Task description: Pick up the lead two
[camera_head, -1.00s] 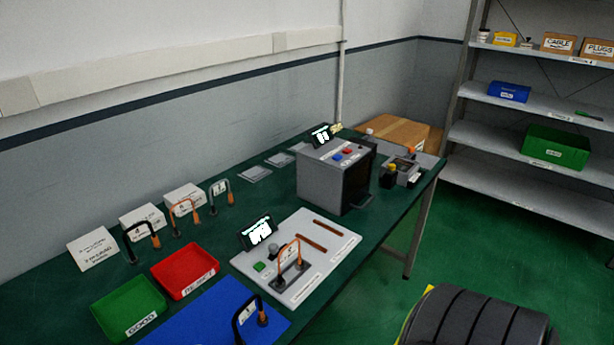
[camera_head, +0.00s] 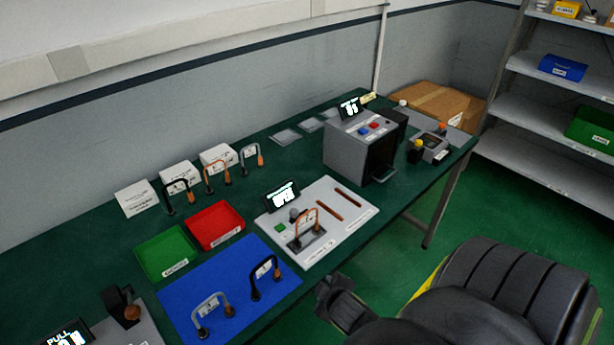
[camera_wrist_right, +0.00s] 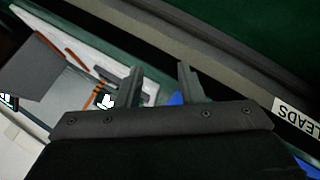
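Several U-shaped leads are in the head view; I cannot tell which is lead two. A black lead (camera_head: 265,277) and a grey lead (camera_head: 212,315) are on the blue mat (camera_head: 180,293). Another black lead (camera_head: 180,195), an orange lead (camera_head: 216,176) and a grey lead (camera_head: 251,158) stand at the back. One more orange lead (camera_head: 308,228) stands on the white test board (camera_head: 347,233). My right gripper (camera_head: 328,291) is beyond the bench's front edge, apart from the leads. In the right wrist view my right gripper (camera_wrist_right: 160,78) is open and empty. My left gripper is out of view.
A green tray (camera_head: 166,254) and a red tray (camera_head: 215,225) lie behind the mat. A grey box (camera_head: 350,153) with buttons stands farther right. A pull tester (camera_head: 128,312) is at lower left.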

